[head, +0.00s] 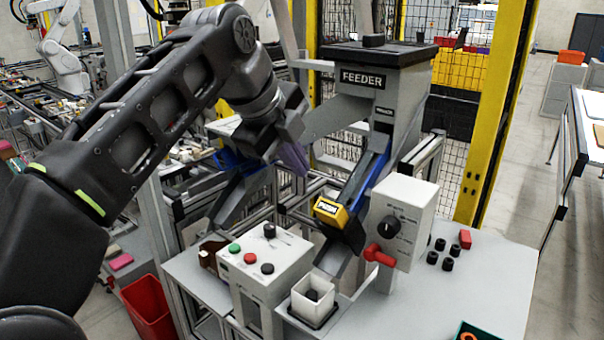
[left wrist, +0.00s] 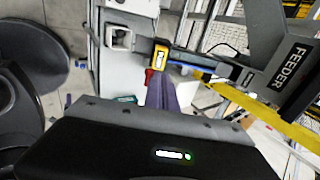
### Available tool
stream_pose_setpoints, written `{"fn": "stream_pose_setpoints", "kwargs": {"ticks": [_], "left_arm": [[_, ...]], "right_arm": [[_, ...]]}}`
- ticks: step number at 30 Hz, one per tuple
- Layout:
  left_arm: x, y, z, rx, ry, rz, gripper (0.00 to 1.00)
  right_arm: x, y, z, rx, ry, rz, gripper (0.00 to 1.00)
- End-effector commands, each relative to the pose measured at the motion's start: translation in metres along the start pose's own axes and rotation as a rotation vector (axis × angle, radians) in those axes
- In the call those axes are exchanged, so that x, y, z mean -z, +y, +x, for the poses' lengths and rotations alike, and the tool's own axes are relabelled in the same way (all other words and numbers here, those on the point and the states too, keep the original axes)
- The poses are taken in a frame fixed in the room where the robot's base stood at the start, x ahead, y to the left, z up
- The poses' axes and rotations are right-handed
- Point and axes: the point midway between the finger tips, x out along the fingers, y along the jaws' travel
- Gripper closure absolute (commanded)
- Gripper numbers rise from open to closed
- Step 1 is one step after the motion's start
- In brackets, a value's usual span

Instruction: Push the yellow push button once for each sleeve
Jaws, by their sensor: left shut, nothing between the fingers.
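The yellow push button (head: 331,211) sits at the lower end of the feeder's sloping chute; it also shows in the left wrist view (left wrist: 160,55). My left gripper (head: 303,170) is shut and empty, above and to the left of the button in the head view and apart from it. Its purple-grey fingers also show in the left wrist view (left wrist: 160,92). Several black sleeves (head: 447,264) stand on the table at right. A white square cup (head: 313,300) below the chute holds something dark. My right gripper is not in view.
The grey feeder (head: 400,75) stands behind. A control box (head: 266,262) with green, red and black buttons is left of the cup. A panel with a black knob (head: 390,226) and red handle (head: 379,256) stands right of the yellow button. A red block (head: 465,238) lies near the sleeves.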

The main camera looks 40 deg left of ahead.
Motion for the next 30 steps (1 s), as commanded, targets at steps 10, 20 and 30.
{"fn": "stream_pose_setpoints", "kwargs": {"ticks": [10, 20, 30], "left_arm": [[0.0, 0.002, 0.064, -0.005, 0.001, -0.001, 1.0], [0.0, 0.0, 0.117, -0.002, 0.0, -0.001, 1.0], [0.0, 0.0, 0.127, 0.0, 0.0, 0.0, 1.0]], "right_arm": [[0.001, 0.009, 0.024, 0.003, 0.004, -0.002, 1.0], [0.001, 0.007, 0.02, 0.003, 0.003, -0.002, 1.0], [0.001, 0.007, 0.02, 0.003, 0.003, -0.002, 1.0]]}}
